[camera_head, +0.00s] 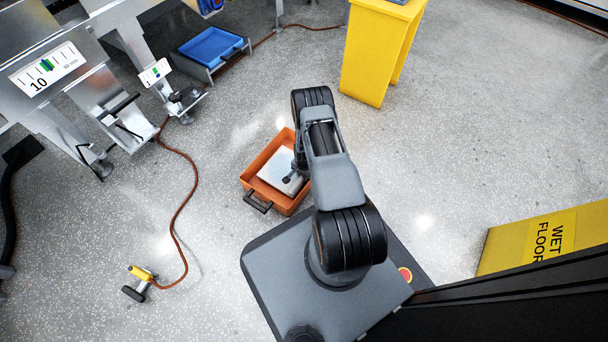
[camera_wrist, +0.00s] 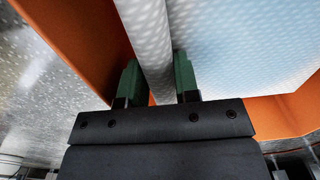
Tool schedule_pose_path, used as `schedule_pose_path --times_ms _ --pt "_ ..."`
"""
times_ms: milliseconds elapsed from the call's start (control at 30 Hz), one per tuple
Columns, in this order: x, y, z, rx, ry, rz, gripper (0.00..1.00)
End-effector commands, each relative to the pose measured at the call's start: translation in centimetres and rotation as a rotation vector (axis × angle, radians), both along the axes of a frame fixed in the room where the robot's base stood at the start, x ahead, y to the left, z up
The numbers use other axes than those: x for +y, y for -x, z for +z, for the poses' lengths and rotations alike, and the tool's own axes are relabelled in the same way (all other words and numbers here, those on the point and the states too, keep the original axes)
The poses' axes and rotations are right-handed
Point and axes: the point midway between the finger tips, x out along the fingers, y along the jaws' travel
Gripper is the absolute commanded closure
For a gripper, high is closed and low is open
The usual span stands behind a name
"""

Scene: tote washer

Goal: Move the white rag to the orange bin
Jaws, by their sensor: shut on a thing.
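The white rag (camera_head: 277,174) shows within the outline of the orange bin (camera_head: 262,155) in the head view. The bin stands on the floor left of my arm. My gripper (camera_head: 291,179) is over the bin, partly hidden by my arm. In the wrist view my gripper (camera_wrist: 158,82) has its green fingertips on both sides of a pale fold of the rag (camera_wrist: 245,45), shut on it. The orange bin wall (camera_wrist: 75,35) is beside the left finger. I cannot tell whether the rag touches the bin floor.
A red-brown hose (camera_head: 187,200) with a yellow nozzle (camera_head: 141,273) lies left of the bin. A blue tray (camera_head: 211,47) is at the back. A yellow stand (camera_head: 377,55) and a wet floor sign (camera_head: 545,240) are to the right. Floor between them is clear.

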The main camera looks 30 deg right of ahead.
Motion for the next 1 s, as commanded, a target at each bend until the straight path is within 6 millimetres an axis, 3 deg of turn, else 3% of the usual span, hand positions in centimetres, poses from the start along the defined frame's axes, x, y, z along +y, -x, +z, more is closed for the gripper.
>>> schedule_pose_path --times_ms 400,1000 --pt "0.0 0.0 -1.7 0.001 0.000 0.000 1.00" --pt "0.0 0.0 -0.9 -0.001 0.000 0.000 1.00"
